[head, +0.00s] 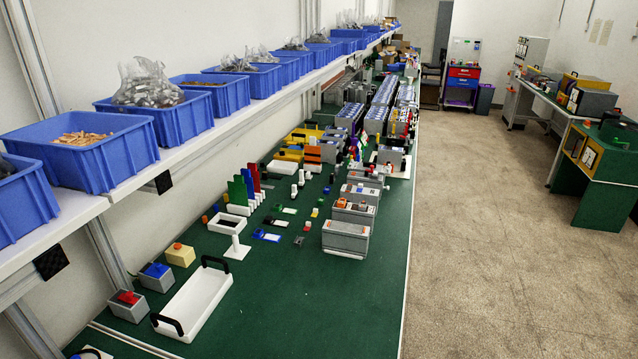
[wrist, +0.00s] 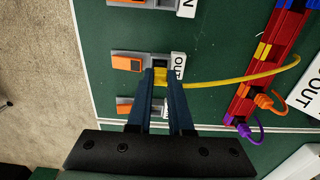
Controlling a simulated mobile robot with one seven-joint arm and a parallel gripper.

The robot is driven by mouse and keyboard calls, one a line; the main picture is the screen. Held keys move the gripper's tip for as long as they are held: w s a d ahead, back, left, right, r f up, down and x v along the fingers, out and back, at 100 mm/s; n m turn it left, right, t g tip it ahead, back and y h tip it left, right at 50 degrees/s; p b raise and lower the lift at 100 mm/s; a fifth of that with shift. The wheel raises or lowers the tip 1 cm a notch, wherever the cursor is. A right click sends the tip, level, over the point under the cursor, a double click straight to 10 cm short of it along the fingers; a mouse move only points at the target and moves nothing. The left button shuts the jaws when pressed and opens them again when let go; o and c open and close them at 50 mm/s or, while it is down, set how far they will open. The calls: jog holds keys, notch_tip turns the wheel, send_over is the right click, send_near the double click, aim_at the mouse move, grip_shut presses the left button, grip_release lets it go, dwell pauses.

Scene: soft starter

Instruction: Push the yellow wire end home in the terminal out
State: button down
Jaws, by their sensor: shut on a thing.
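In the wrist view, the terminal out is a small grey block with an orange lever (wrist: 127,62), a dark socket (wrist: 160,62) and a white OUT label (wrist: 179,65). My gripper (wrist: 160,77) is shut on the yellow wire end (wrist: 161,76), right at the socket. The yellow wire (wrist: 235,80) curves away to the right from the fingers. The fingers and the yellow end cover the socket's near side, so I cannot tell how deep the end sits. My gripper does not show in the head view, and I cannot pick out this terminal there.
Another orange-lever terminal (wrist: 125,105) lies just below, partly behind the fingers; one more (wrist: 140,3) is at the top edge. A red rack (wrist: 265,70) stands right, with orange (wrist: 265,102) and purple (wrist: 243,130) wire ends. A white tray (head: 195,302) lies on the green bench (head: 300,310).

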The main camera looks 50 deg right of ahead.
jog(key=shift+f, duration=0.25)
jog(key=shift+r, duration=0.15)
jog(key=shift+r+p, duration=0.8)
jog(key=shift+p, duration=0.35)
dwell(1.1)
jog(key=shift+f+b, duration=0.9)
jog(key=shift+f, duration=0.2)
jog(key=c, duration=0.7)
grip_release()
jog(key=shift+c, duration=0.2)
notch_tip(320, 180, up, 13)
jog(key=b, duration=0.1)
